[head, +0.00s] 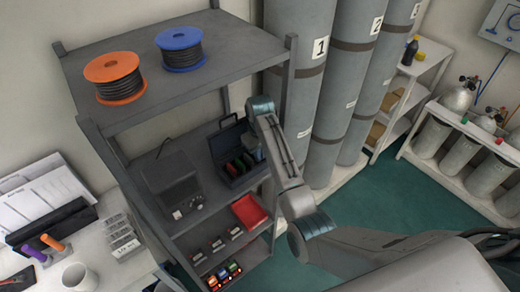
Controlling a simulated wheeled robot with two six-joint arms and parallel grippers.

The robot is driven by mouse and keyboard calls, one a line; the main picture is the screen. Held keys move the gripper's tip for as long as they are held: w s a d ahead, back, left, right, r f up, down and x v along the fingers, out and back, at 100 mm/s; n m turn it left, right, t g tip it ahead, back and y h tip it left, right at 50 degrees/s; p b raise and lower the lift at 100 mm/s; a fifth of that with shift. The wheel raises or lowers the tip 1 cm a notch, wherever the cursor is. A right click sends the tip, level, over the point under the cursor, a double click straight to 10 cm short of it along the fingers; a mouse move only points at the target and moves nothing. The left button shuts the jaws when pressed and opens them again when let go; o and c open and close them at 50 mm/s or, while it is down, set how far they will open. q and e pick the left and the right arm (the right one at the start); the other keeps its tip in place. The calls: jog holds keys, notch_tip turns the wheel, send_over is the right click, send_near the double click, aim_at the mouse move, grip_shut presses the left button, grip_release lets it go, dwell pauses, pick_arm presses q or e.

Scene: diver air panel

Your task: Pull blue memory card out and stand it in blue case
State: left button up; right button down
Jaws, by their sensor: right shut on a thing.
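The open dark bluish case (221,146) stands on the middle shelf, its lid raised at the back. Several coloured cards (240,166), red and green among them, stand upright in it. My right gripper (254,154) reaches down from above at the right end of the case, close to the cards. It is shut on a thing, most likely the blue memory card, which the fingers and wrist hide. I cannot tell whether that card touches the case. My left gripper is not in view.
A dark box with knobs (172,188) stands left of the case, and a red tray (249,211) is below. Small devices with coloured parts (224,276) sit on the bottom shelf. Cable reels (114,77) are on top.

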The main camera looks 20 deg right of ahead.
jog(key=shift+f, duration=0.3)
dwell(0.5)
